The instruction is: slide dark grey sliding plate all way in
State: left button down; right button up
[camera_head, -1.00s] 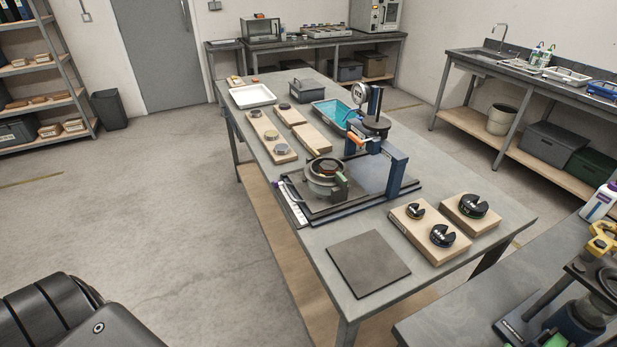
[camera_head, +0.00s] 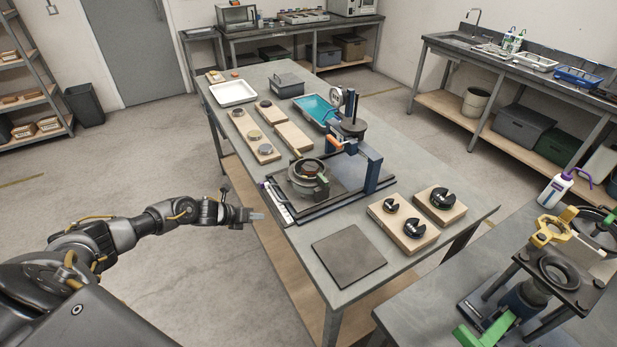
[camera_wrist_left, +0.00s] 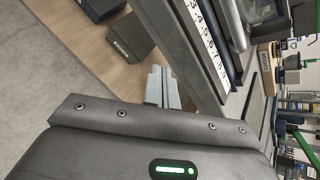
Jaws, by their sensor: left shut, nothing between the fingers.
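The dark grey sliding plate (camera_head: 291,193) lies in a blue-framed apparatus (camera_head: 374,172) on the long grey table. My left gripper (camera_head: 257,216) is shut and empty, beside the table's left edge, apart from the plate and left of the scale. Its fingers show in the left wrist view (camera_wrist_left: 160,88). My right gripper is not in view.
A dark square slab (camera_head: 348,256) lies on the near table. Wooden blocks with slotted weights (camera_head: 403,223) stand right of it. More boards (camera_head: 254,135), a white tray (camera_head: 233,93) and a blue tray (camera_head: 316,109) lie farther back. The floor left of the table is clear.

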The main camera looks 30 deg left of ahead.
pick_arm(q)
notch_tip(320, 180, up, 14)
jog(key=s+a+m+g+h+p, duration=0.1)
jog(key=a+m+p, duration=0.15)
jog(key=m, duration=0.65)
jog(key=b+x, duration=0.6)
jog(key=x, duration=0.3)
jog(key=shift+a, duration=0.1)
